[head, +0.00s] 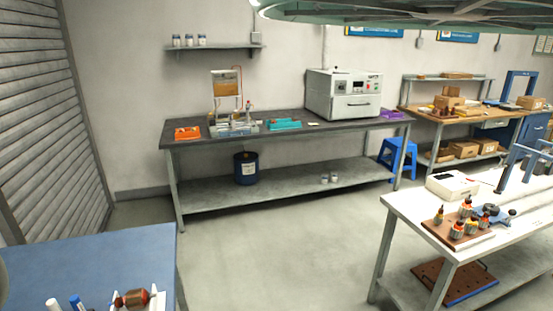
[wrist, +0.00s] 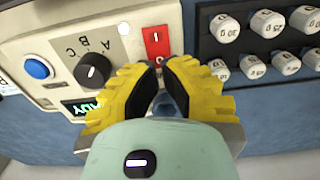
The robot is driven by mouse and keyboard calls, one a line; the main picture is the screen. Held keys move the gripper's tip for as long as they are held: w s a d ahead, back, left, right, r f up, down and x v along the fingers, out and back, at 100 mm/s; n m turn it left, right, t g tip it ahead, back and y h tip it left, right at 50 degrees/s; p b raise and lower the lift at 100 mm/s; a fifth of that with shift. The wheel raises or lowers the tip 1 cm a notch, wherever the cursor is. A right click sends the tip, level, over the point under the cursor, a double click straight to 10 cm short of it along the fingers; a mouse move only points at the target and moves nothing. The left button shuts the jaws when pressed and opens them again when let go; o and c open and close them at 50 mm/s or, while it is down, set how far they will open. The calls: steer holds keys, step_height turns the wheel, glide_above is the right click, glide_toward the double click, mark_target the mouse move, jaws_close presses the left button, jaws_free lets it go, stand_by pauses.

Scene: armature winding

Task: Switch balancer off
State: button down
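In the wrist view, a cream control panel (wrist: 35,52) carries a red rocker switch (wrist: 157,38) with a white line mark on its upper part. The switch's lower part is hidden behind my fingertips. A black knob (wrist: 92,70) with letters, a blue round button (wrist: 39,68) and a partly covered lit display (wrist: 84,107) are left of my gripper. My gripper (wrist: 160,70) points at the panel, its yellow fingers with black pads close together just below the switch, holding nothing visible. I cannot tell whether they touch it. My gripper is not seen in the head view.
Right of the panel, a dark rack (wrist: 232,50) holds several white labelled cylinders. In the head view, a blue-topped bench (head: 95,260) at lower left bears a copper-wound armature (head: 132,299). A white bench (head: 405,210) stands right, with open floor between.

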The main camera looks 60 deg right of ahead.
steer(key=shift+f+b, duration=1)
steer(key=shift+f, duration=0.2)
stand_by(0.5)
steer(key=shift+r+p, duration=1.9)
steer(key=shift+r, duration=1.65)
